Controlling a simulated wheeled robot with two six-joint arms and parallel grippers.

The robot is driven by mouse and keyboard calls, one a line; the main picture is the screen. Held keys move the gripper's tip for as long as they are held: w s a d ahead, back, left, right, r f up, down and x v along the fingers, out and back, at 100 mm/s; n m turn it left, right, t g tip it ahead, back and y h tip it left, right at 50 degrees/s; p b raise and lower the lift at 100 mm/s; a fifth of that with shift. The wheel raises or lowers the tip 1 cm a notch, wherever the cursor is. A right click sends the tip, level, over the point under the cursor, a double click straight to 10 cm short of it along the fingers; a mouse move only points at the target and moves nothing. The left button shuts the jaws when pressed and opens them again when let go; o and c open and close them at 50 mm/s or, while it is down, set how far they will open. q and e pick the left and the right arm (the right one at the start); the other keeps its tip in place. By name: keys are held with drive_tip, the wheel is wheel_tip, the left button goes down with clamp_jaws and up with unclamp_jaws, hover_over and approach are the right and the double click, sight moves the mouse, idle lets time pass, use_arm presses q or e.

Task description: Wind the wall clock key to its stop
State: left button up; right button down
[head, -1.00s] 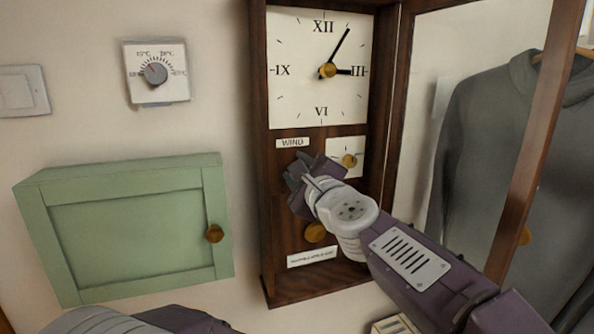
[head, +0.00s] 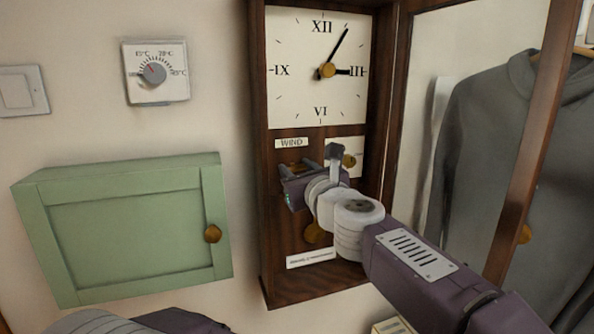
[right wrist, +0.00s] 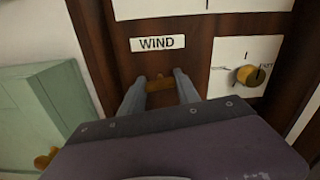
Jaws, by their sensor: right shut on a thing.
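The wall clock (head: 275,240) is a tall dark wooden case with a white dial (head: 298,95) and an open glass door (head: 527,150) at its right. A label reading WIND (head: 291,142) sits below the dial, and it also shows in the right wrist view (right wrist: 157,43). The brass winding key (right wrist: 160,85) is below that label, between my right fingers. My right gripper (right wrist: 160,88) is shut on the key; it shows in the head view (head: 312,170) in front of the case. My left gripper is out of the head view.
A small brass knob on a white plate (right wrist: 251,76) is right of the key. A green cabinet (head: 130,230) with a brass knob, a thermostat (head: 155,73) and a light switch (head: 22,92) are to the left. A grey hooded garment (head: 490,150) hangs behind the door.

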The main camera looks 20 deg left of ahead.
drive_tip(key=shift+a+f+m, duration=0.1)
drive_tip(key=shift+f+m, duration=0.15)
drive_tip(key=shift+m, duration=0.25)
drive_tip(key=c, duration=1.1)
unclamp_jaws()
drive_tip(key=shift+o, duration=1.1)
drive_tip(key=shift+r, duration=0.15)
drive_tip(key=shift+s+d, duration=0.25)
drive_tip(key=shift+s, duration=0.05)
drive_tip(key=b+v, duration=0.1)
drive_tip(key=v, duration=0.7)
drive_tip(key=shift+s+b, duration=0.2)
drive_tip(key=shift+b, duration=0.15)
drive_tip(key=shift+d, duration=0.15)
